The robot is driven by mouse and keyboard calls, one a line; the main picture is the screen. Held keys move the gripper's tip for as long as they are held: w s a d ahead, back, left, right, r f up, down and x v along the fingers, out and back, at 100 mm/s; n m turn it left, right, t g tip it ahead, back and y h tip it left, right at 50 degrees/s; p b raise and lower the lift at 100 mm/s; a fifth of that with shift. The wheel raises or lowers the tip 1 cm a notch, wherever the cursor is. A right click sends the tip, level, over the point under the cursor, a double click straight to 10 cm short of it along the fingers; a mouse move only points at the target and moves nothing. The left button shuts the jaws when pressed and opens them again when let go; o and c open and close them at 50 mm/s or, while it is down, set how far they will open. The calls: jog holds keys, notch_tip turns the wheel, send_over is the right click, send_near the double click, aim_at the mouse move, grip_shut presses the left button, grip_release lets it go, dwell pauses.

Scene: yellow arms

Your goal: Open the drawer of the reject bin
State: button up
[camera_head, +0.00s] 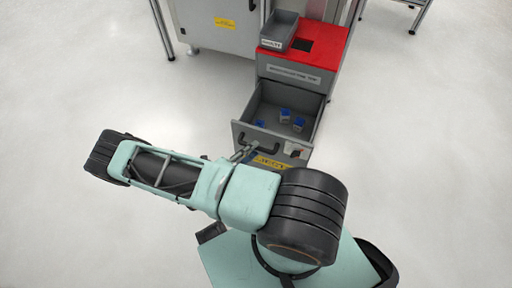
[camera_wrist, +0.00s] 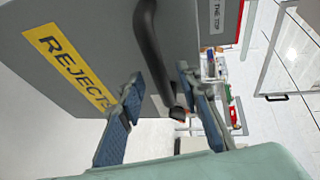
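The reject bin is a grey cabinet with a red top (camera_head: 330,38). Its grey drawer (camera_head: 318,122) is pulled out toward me, with several blue-capped containers (camera_head: 285,115) inside. The dark handle (camera_head: 268,146) is on the drawer front, above a yellow label (camera_head: 272,162). In the wrist view the front bears a yellow "REJECTS" label (camera_wrist: 72,66). My gripper (camera_head: 243,153) is at the left part of the handle. In the wrist view its fingers (camera_wrist: 159,77) are apart, with the black handle (camera_wrist: 150,45) running between them; I see no clear grip on it.
A grey tray (camera_head: 279,30) stands on the bin's red top. A light cabinet (camera_head: 215,25) is behind to the left, and a table leg (camera_head: 420,15) shows at the top right. The white floor (camera_head: 420,130) is clear on both sides.

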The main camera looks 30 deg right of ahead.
jog(key=v, duration=0.9)
jog(key=shift+a, duration=0.2)
